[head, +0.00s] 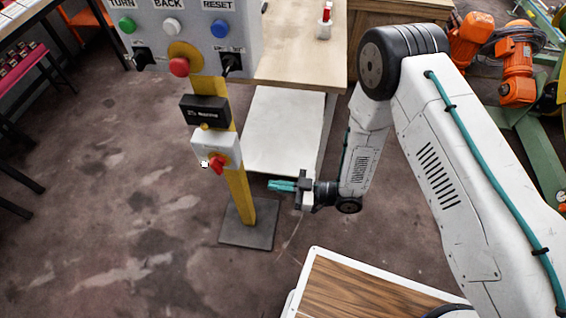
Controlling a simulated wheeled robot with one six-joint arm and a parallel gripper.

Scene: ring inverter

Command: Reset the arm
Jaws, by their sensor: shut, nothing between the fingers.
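My gripper (281,186) is near the middle of the head view, at the end of my white arm. Its teal fingers are shut and empty, and they point left toward the yellow post. My arm comes in from the right, bends at a high black joint and reaches down to the gripper. The gripper is to the right of a white box with a red rotary switch (216,163), and looks apart from it.
A control panel (200,35) with green, white, blue and red buttons tops a yellow post (240,205) on a dark floor plate (248,236). A wooden-topped table (305,50) stands behind. Orange motors (517,70) are at right.

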